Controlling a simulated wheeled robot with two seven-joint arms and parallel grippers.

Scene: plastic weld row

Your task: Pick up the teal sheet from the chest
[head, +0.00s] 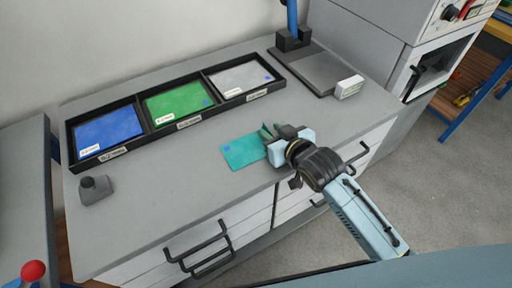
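The teal sheet (242,151) lies on the grey top of the chest (200,190), near its front edge. It looks flat and has a small blue mark at its left corner. My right gripper (269,139) is at the right end of the sheet, reaching in from the lower right. Its fingers overlap that end in the picture and hide part of it. I cannot tell whether they are closed on the sheet or only beside it. My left gripper is not in view.
A black tray (137,128) with three compartments stands behind, holding blue (107,131), green (176,105) and pale grey (240,77) sheets. A small grey block (95,190) stands at left. A dark plate stand (313,68) and a white box (349,87) are at the back right.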

